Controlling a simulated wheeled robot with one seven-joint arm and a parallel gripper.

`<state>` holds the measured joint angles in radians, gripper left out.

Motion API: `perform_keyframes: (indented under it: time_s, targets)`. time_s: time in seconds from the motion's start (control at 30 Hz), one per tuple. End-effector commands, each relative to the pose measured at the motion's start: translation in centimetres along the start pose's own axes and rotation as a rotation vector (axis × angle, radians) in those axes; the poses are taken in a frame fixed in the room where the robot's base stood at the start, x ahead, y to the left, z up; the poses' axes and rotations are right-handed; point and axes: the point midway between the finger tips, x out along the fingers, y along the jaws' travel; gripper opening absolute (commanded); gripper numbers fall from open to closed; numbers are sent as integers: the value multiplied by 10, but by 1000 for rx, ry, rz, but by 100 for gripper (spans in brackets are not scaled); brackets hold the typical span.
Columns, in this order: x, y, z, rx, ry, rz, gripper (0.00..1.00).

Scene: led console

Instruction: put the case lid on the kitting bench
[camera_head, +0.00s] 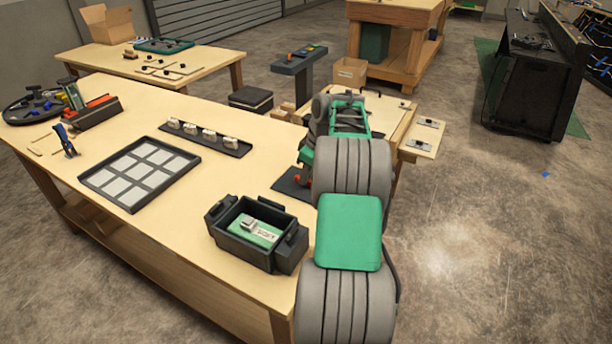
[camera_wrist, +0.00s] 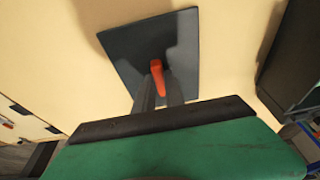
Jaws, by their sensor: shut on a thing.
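The case lid (camera_wrist: 130,50) is a dark square plate with a red-orange knob (camera_wrist: 157,72) on top. My gripper (camera_wrist: 162,84) is shut on the knob, with the lid just beyond the fingertips. In the head view the lid (camera_head: 287,184) shows at the right side of the large wooden bench (camera_head: 110,220), partly hidden by my arm. It lies low over the wood; I cannot tell whether it touches. No label shows which bench is the kitting bench. An open dark case (camera_head: 224,240) with a green board (camera_head: 266,234) inside stands at the bench's front right.
On the large bench are a grid tray (camera_head: 97,180), a dark strip with several pale parts (camera_head: 205,138), a blue clamp tool (camera_head: 66,140) and a round dark tray (camera_head: 22,112). A smaller table (camera_head: 200,70) stands behind. Bare wood lies between the strip and the case.

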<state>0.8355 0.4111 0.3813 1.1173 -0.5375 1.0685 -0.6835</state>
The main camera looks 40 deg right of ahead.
Motion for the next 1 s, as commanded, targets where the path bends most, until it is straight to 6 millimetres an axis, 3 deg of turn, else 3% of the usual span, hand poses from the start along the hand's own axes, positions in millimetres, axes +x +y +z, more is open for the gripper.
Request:
perform_keyframes:
  time_s: [0.3,0.33,0.6,0.83,1.0]
  targets:
    - [3,1,0,-1,2,4,0]
    - [2,0,0,-1,2,3,16]
    - [1,0,0,-1,2,3,36]
    - [0,0,0,-1,2,4,36]
    - [-23,2,-1,-1,4,7,36]
